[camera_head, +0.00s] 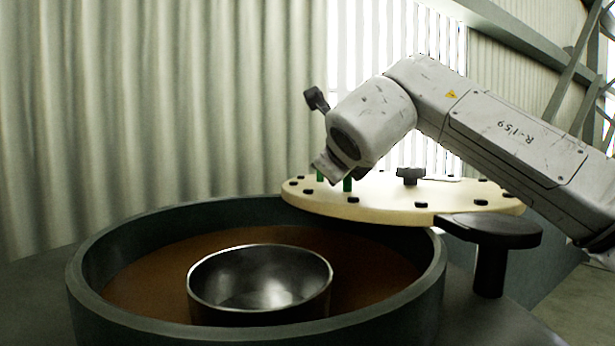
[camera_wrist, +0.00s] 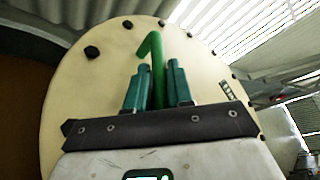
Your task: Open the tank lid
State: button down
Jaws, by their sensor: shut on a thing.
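The tank lid (camera_head: 395,200) is a round cream disc with black bolts around its edge. It sits swung to the right in the head view, overlapping only the back right rim of the tank (camera_head: 85,262), so most of the tank mouth is uncovered. My gripper (camera_head: 334,181) is over the lid's left part. In the wrist view its teal fingers (camera_wrist: 154,82) are shut on the green handle (camera_wrist: 157,55), which stands up from the lid face (camera_wrist: 110,65). The lower part of the handle is hidden.
A dark metal bowl (camera_head: 260,278) sits inside the tank above brown contents (camera_head: 150,270). A black pivot post (camera_head: 490,268) stands right of the tank, joined to the lid. A black knob (camera_head: 410,174) is on the lid. A corrugated wall (camera_head: 150,110) is behind.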

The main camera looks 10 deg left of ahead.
aim_at(359, 185)
jog(key=shift+w+d+m+h+b, duration=0.25)
jog(key=shift+w+d+m+h, duration=0.45)
jog(key=shift+d, duration=0.3)
jog(key=shift+w+d+m+h+b, duration=0.2)
jog(key=shift+w+d+m+h, duration=0.3)
jog(key=shift+w+d+h, duration=0.35)
jog(key=shift+d, duration=0.15)
jog(key=c, duration=1.1)
grip_release()
